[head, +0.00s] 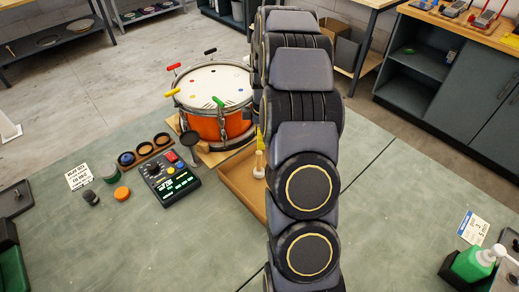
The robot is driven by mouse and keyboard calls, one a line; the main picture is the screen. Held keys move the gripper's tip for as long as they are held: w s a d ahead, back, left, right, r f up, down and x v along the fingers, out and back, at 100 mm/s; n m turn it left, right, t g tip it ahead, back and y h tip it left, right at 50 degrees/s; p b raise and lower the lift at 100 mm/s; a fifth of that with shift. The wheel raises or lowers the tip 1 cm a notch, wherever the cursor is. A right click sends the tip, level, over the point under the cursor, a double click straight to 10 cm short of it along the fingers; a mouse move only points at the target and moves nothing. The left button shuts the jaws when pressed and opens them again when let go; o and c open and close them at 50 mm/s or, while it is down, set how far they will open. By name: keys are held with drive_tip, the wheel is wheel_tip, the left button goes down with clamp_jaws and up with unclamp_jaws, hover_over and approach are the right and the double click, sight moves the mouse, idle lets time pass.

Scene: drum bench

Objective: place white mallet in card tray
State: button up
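A small object with a white rounded lower end (259,172) shows at the left edge of my arm; it may be the white mallet. A pale stem and a yellow part rise above its white end, and the arm may hide some of it. It appears over or inside a brown, card-coloured tray (232,185). I cannot tell whether it touches the tray floor. My arm covers the tray's right part. My gripper is hidden behind the arm, so its hold on anything cannot be seen.
An orange drum (214,100) with coloured handles around its rim stands behind the tray. A dark control box (172,182) with coloured buttons and an orange puck (122,193) lie left. The bench's front middle is clear.

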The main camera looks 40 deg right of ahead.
drive_tip(key=shift+r, duration=1.3)
drive_tip(key=s+a+r+m, duration=0.3)
drive_tip(key=s+a+r, duration=0.15)
drive_tip(key=a, duration=0.45)
drive_tip(key=s+a+r+m, duration=0.2)
drive_tip(key=s+a+r, duration=0.3)
drive_tip(key=a, duration=0.4)
drive_tip(key=s+a+r+m+g, duration=0.1)
drive_tip(key=s+a+m, duration=0.2)
drive_tip(key=s, duration=0.4)
drive_tip(key=s+a+r+m, duration=0.2)
drive_tip(key=s+a, duration=0.3)
drive_tip(key=s, duration=0.2)
drive_tip(key=shift+s+m+g+h, duration=0.3)
drive_tip(key=shift+s+m+g, duration=0.05)
drive_tip(key=shift+m+g, duration=0.05)
